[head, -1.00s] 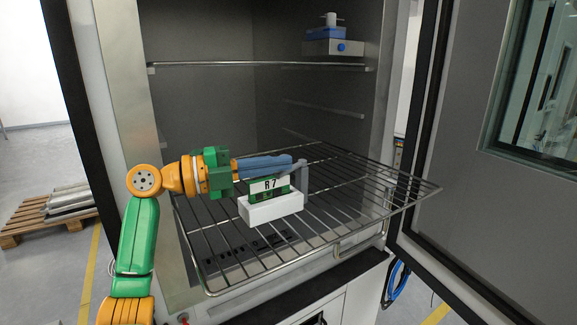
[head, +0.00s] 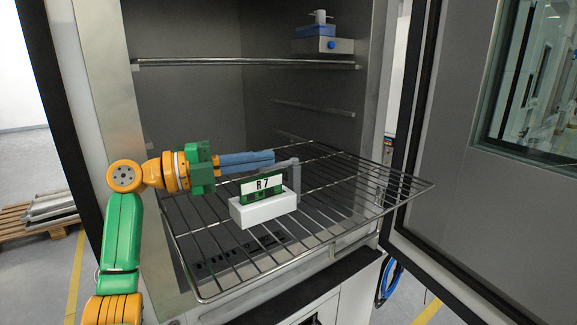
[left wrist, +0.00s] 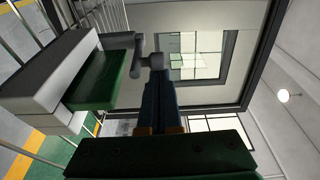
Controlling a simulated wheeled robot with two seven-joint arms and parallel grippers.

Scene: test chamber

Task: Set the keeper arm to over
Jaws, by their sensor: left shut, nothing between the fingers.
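A small fixture with a white base block (head: 262,210) stands on the wire shelf, with a green board (head: 249,188) marked R 7 on it. A grey keeper arm (head: 288,163) joins a grey post (head: 294,178) at its right end. My left gripper (head: 272,158) is shut and empty, its blue fingers above and behind the board, tips near the keeper arm. My right gripper is not seen.
The wire shelf (head: 345,210) sticks out of the open chamber and is otherwise bare. An upper shelf (head: 245,62) carries a box with a blue top (head: 322,44). The open door (head: 445,160) stands at the right. A pallet (head: 40,220) lies at the left.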

